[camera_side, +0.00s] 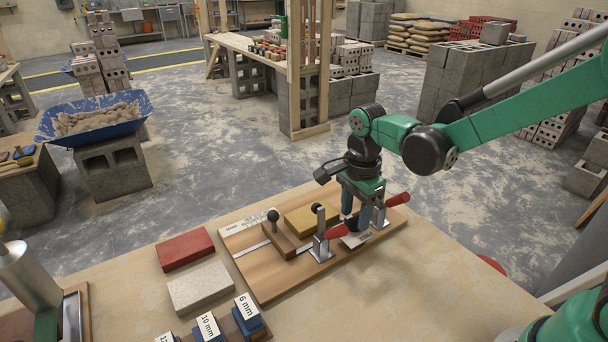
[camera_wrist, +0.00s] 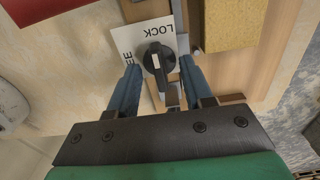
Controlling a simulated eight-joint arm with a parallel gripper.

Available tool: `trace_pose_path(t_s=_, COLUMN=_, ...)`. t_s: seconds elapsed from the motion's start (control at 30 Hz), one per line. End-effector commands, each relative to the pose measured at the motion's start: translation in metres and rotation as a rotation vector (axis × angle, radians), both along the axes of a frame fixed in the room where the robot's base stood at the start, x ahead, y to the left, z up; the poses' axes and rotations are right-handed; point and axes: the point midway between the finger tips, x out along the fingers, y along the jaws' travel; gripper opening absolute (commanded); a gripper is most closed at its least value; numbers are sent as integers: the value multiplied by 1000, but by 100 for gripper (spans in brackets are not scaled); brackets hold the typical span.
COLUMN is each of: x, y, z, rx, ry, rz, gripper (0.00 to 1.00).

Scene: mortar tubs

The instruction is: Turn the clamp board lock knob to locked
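The wooden clamp board (camera_side: 262,290) lies on the bench. Its black lock knob (camera_wrist: 158,62) sits on a white label plate (camera_wrist: 138,38) in the wrist view. "LOCK" reads upside down at the plate's top, and the end of another word, "EE", shows at its left. The knob has a short white mark; which word it points to is hard to tell. My gripper (camera_wrist: 159,68) is open, with one blue finger on each side of the knob. I cannot tell whether either finger touches it. In the side view my gripper (camera_side: 357,218) is low over the board's right part, partly hiding the knob.
Toggle clamps with red handles (camera_side: 397,200) stand close to my gripper. A yellow block (camera_side: 312,218) and a wooden stop with a ball knob (camera_side: 279,240) are on the board. Left of it lie a red brick (camera_side: 185,249) and a pale brick (camera_side: 200,287). The bench's front right is clear.

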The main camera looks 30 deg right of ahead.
Motion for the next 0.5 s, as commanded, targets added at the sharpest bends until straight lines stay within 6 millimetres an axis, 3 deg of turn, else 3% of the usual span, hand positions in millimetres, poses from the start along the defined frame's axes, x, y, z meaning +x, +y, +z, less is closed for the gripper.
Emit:
trace_pose_path(t_s=0.3, x=0, y=0, z=2, rx=1, ry=0, rz=2, gripper=45)
trace_pose_path(t_s=0.5, x=0, y=0, z=25, rx=1, ry=0, rz=2, gripper=45)
